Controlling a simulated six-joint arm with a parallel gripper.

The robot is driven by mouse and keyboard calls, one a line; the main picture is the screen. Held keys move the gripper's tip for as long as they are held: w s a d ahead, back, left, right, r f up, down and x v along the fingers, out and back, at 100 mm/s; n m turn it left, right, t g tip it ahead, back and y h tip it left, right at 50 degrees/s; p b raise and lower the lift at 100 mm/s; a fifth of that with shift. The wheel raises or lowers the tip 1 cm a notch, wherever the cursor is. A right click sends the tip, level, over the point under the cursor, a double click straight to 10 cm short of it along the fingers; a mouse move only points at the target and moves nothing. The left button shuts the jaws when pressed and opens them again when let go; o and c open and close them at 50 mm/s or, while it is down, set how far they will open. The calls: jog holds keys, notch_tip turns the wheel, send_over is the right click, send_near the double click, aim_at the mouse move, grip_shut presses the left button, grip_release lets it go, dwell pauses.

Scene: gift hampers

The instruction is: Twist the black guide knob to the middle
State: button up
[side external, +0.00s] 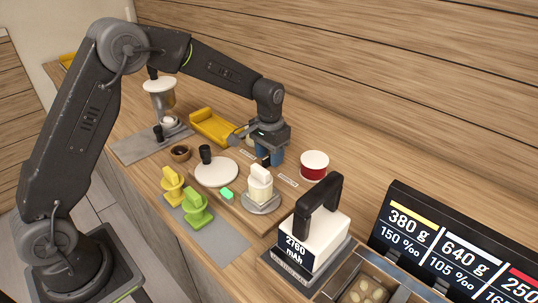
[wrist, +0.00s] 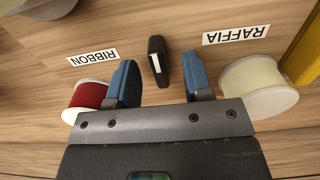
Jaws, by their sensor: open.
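The black guide knob (wrist: 163,75) is a narrow bar with a white mark, seen in the wrist view between two labels. It points mostly up the picture, slightly tilted. My gripper (wrist: 159,68) is open, with one blue finger on each side of the knob and a gap to both; contact is not visible. In the side view my gripper (side external: 269,156) hangs low over the wooden surface, and its fingers largely hide the knob. The RIBBON label (wrist: 92,56) lies left of the knob and the RAFFIA label (wrist: 236,35) right of it.
A red ribbon spool (wrist: 88,95) and a cream spool (wrist: 259,85) flank my fingers closely. A yellow tray (side external: 213,127) lies behind. A white plate (side external: 216,173), a cream block with a handle (side external: 260,187) and a handled white block (side external: 318,235) stand nearer the front.

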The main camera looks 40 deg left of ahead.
aim_at(269, 156)
jog(key=shift+r, duration=3.25)
jog(key=shift+r, duration=0.1)
